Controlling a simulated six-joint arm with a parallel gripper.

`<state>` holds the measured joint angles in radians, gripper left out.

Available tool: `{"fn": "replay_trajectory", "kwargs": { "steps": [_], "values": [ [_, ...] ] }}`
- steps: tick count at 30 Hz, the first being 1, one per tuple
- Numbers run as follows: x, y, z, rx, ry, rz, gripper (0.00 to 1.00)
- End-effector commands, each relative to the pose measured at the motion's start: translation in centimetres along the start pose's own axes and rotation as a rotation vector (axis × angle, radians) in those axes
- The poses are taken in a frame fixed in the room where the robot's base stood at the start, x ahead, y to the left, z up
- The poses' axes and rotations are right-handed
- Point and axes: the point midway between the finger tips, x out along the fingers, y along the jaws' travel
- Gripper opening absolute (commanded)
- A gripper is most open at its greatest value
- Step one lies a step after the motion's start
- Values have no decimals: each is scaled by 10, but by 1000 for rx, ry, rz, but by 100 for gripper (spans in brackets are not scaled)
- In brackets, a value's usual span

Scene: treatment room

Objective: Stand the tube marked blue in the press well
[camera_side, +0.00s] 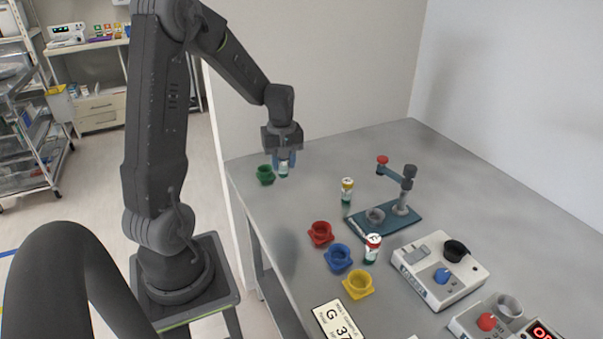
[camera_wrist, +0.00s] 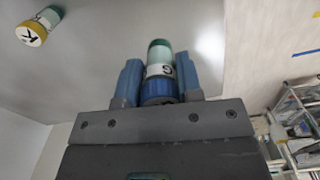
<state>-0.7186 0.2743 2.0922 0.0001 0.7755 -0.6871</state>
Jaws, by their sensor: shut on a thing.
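My gripper (camera_side: 284,160) is shut on the blue-marked tube (camera_side: 283,170), near the green cup at the table's far left. In the wrist view, this tube (camera_wrist: 160,62) sits between the two fingers of my gripper (camera_wrist: 159,80). Its blue end is nearest the palm, and it has a white label with a dark letter and a teal far end. The press (camera_side: 401,208) stands on a dark blue-green base to the right, with a red-knobbed arm. Its grey press well (camera_side: 376,215) looks empty and is well apart from my gripper.
A yellow-capped tube (camera_side: 347,191) stands left of the press; it also shows in the wrist view (camera_wrist: 40,26). A red-marked tube (camera_side: 372,249) stands in front. Green (camera_side: 265,176), red (camera_side: 320,234), blue (camera_side: 338,258) and yellow (camera_side: 358,285) cups sit leftward. A device (camera_side: 440,272) stands at right.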

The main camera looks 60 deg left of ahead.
Motion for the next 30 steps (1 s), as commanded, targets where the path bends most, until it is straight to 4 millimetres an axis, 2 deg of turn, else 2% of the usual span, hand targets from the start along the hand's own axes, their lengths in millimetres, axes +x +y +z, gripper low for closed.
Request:
{"fn": "replay_trajectory", "kwargs": {
  "steps": [2,5,8,10,15,18,21,24,30],
  "values": [
    [-5,-6,-4,-3,1,1,10],
    [-7,0,-4,3,0,1,10],
    [-6,23,2,10,0,0,10],
    [-4,47,11,13,-1,-1,10],
    [3,116,48,14,-1,-1,10],
    [8,150,75,11,0,0,10],
    [12,175,101,10,0,0,10],
    [16,193,122,7,0,0,10],
    [20,207,141,1,0,0,10]
  ]
}}
